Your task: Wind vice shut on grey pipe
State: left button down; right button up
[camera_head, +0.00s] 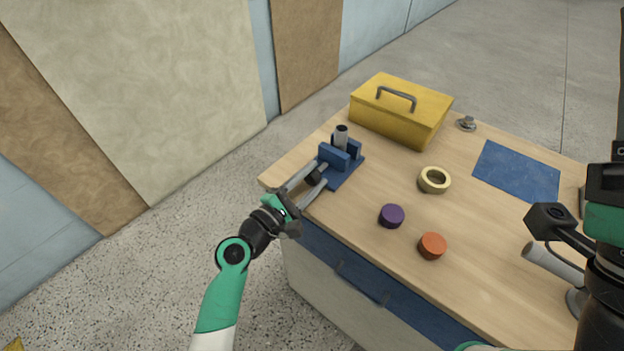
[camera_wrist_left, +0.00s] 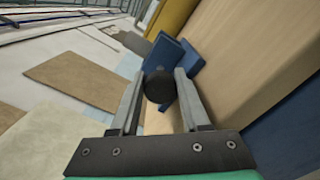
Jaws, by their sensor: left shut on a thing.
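The blue vice (camera_head: 345,174) stands at the left edge of the bench, with a front jaw (camera_head: 333,157) and a back jaw. The grey pipe (camera_head: 341,133) stands upright between the jaws, its lower part hidden by the front jaw. I cannot tell whether the jaws touch it. My left gripper (camera_head: 318,174) is shut on the vice's black round knob (camera_wrist_left: 158,87), one finger on each side. In the left wrist view the blue jaws (camera_wrist_left: 163,53) show beyond the knob. My right arm is at the right edge; its fingertips are not visible.
A yellow toolbox (camera_head: 397,113) stands behind the vice. A tape ring (camera_head: 423,183), a purple disc (camera_head: 391,216), an orange disc (camera_head: 432,246), a blue mat (camera_head: 515,172) and a small metal item (camera_head: 466,124) lie on the bench. Bare wood lies between them.

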pick_arm(q)
jog(key=shift+f, duration=0.25)
